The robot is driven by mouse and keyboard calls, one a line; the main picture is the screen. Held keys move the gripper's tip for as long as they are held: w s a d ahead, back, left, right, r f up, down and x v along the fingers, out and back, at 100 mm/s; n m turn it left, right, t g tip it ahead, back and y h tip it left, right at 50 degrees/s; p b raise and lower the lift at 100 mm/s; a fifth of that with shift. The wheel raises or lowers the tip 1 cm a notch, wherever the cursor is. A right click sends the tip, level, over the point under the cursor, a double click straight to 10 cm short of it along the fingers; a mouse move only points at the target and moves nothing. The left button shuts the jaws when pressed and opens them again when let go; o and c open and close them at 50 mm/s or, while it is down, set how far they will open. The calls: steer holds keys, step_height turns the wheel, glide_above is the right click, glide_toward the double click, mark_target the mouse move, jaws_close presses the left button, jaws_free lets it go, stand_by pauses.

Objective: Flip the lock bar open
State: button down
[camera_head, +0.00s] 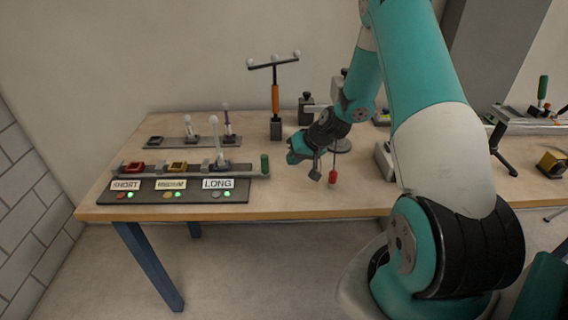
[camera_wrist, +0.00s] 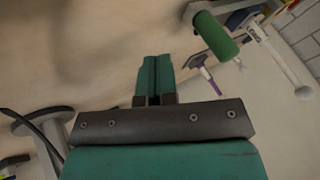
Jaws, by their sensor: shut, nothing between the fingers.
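The lock bar, a thin grey bar (camera_head: 247,177), lies along the labelled rack at the left of the table. A green cylindrical handle (camera_head: 264,163) stands at its right end. The green handle also shows large in the wrist view (camera_wrist: 217,36), at the upper right. My gripper (camera_head: 293,157) is above the table, right of the green handle and apart from it. In the wrist view the teal fingers (camera_wrist: 155,68) are together with nothing between them. The handle lies beyond and to the right of the fingertips there.
The rack (camera_head: 172,196) carries SHORT, MEDIUM and LONG labels, with lit green lamps. A red-tipped tool (camera_head: 333,178) is near my gripper.

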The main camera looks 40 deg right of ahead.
steer(key=v, duration=0.8)
steer(key=shift+a+r+b, duration=0.2)
steer(key=shift+b, duration=0.2)
